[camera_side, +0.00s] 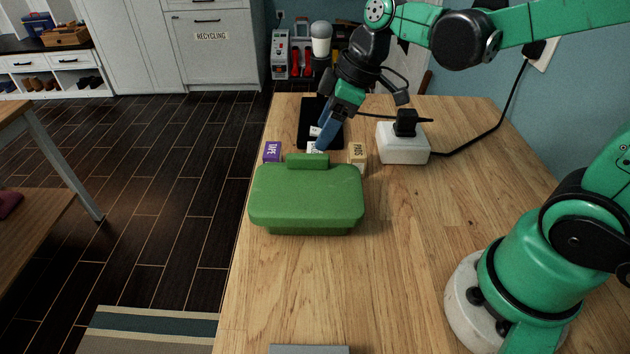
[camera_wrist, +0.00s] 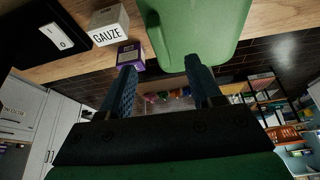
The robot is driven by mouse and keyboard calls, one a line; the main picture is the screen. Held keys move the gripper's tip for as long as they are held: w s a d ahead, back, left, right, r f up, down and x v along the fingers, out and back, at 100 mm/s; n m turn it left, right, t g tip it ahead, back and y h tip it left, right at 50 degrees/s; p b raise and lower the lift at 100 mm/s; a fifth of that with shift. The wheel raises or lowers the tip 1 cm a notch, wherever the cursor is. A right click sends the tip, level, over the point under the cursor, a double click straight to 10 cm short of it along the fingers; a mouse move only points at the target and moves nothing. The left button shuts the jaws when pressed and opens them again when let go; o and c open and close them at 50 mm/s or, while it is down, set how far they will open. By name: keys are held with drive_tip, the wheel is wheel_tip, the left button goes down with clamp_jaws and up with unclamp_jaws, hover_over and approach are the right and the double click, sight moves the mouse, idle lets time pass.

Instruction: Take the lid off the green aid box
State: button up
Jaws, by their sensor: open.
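The green aid box (camera_side: 300,222) stands on the wooden table with its lid (camera_side: 305,192) on. A raised green tab (camera_side: 307,161) rises at the lid's far edge. My gripper (camera_side: 322,143) is behind the box in the side view, pointing down, its fingers seen nearly edge-on. In the wrist view the gripper (camera_wrist: 160,66) is open with nothing held between its two blue fingers. A green surface of the box or lid (camera_wrist: 195,25) fills the top middle there, close to the right fingertip. I cannot tell whether they touch.
A purple tape box (camera_side: 271,151), a pads box (camera_side: 357,155) and a gauze box (camera_wrist: 108,25) stand close behind the aid box. A black panel (camera_side: 307,117) lies behind them. A white power block (camera_side: 403,143) with a cable is right.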

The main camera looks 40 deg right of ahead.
sight(309, 156)
drive_tip(key=shift+w+a+f+n, duration=0.1)
drive_tip(key=shift+w+f+n, duration=0.2)
drive_tip(key=shift+f, duration=0.05)
drive_tip(key=shift+x, duration=2.55)
drive_tip(key=shift+a, duration=0.1)
drive_tip(key=shift+s, duration=0.1)
clamp_jaws()
